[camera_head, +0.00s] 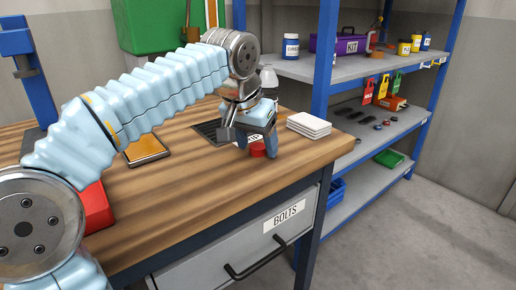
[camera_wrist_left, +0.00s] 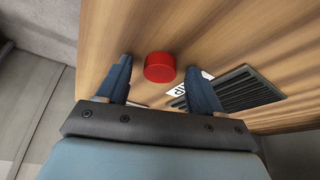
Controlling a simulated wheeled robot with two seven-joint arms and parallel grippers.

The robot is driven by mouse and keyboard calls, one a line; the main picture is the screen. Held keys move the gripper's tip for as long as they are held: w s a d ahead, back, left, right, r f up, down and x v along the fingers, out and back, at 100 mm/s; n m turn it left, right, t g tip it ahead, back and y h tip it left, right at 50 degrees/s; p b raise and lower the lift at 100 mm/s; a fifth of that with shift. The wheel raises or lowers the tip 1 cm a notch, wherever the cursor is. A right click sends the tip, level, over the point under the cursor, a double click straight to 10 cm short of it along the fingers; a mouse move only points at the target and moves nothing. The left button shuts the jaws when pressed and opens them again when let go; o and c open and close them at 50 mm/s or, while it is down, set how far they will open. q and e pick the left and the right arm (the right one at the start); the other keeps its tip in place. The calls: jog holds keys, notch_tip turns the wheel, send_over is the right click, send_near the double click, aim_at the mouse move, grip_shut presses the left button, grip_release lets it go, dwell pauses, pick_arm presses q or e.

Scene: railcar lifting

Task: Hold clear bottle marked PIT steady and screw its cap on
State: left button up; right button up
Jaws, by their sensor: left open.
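A red cap (camera_head: 257,150) lies on the wooden workbench near its front right edge. It also shows in the left wrist view (camera_wrist_left: 159,68), between the two fingers. My left gripper (camera_head: 257,146) is open and points down at the cap, with a finger to each side and bare wood showing between cap and fingers. A pale, clear-looking bottle (camera_head: 268,77) stands behind the gripper. Only its upper part shows, and I cannot read any mark on it. My right gripper is in neither view.
A dark slotted grate (camera_wrist_left: 240,93) and a white label (camera_wrist_left: 179,91) lie beside the cap. White tiles (camera_head: 309,124) are stacked to the right. A tan-topped pad (camera_head: 146,149) and a red object (camera_head: 95,208) lie left. A blue shelf rack (camera_head: 321,75) stands behind.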

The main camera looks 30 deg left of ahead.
aim_at(261, 144)
pick_arm(q)
jog(key=c, duration=1.1)
jog(key=shift+r, duration=0.2)
jog(key=shift+r, duration=0.3)
notch_tip(261, 144, up, 3)
jog(key=shift+s+f, duration=0.1)
jog(key=shift+f, duration=0.05)
jog(key=s+d+r, duration=0.1)
jog(key=s+r, duration=0.8)
jog(key=s, duration=0.4)
jog(key=shift+s+d+r, duration=0.2)
jog(key=shift+s+d, duration=0.2)
